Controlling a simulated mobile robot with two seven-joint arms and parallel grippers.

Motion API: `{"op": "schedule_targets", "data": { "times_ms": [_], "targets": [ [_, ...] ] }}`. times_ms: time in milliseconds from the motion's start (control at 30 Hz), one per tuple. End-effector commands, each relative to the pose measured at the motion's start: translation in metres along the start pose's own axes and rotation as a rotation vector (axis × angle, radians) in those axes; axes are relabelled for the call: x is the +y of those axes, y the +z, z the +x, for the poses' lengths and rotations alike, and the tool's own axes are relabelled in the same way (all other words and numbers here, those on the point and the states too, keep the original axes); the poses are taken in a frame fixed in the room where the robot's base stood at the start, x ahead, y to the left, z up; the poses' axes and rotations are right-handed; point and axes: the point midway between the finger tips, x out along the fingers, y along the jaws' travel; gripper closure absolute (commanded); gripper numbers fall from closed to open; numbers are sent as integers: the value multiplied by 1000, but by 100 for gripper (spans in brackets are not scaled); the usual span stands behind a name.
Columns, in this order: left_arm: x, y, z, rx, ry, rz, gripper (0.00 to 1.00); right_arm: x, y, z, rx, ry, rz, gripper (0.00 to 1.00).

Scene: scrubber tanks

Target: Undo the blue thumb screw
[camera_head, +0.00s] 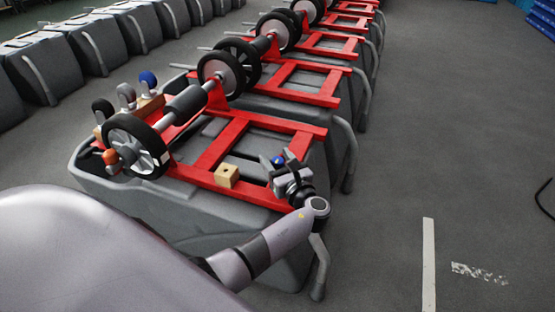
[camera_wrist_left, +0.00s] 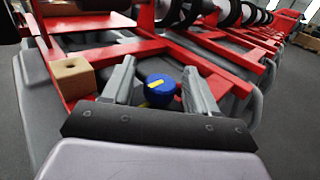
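The blue thumb screw (camera_wrist_left: 160,91) has a yellow stripe across its round head. In the left wrist view it shows between the two grey fingers of my left gripper (camera_wrist_left: 161,84), with a gap on both sides. In the head view the left gripper (camera_head: 283,168) is at the right edge of the nearest red frame, and a bit of the blue screw (camera_head: 278,161) shows at its fingers. The gripper is open and holds nothing. Whether the fingertips are level with the screw head is hard to tell. My right gripper is not in view.
A wooden block (camera_head: 227,175) sits on the red frame (camera_head: 222,143) left of the gripper, also in the wrist view (camera_wrist_left: 72,77). Wheels on an axle (camera_head: 146,152) and a blue-topped knob (camera_head: 148,79) stand farther left. Grey tanks line up behind. Floor is clear at right.

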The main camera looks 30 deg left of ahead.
Motion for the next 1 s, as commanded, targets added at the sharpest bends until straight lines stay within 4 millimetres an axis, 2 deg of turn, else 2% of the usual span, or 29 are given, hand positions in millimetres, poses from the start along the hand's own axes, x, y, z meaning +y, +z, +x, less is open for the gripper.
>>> {"op": "schedule_targets", "data": {
  "times_ms": [267,500,700,1000],
  "targets": [
    [-1,2,-6,-2,-1,-1,42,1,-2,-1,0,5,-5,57],
    [-1,2,-45,2,-2,0,42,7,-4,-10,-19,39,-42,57],
    [0,1,-68,0,-1,-1,42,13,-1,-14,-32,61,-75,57],
    [0,0,-72,-1,-1,-1,42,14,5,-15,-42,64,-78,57]
  ]
}}
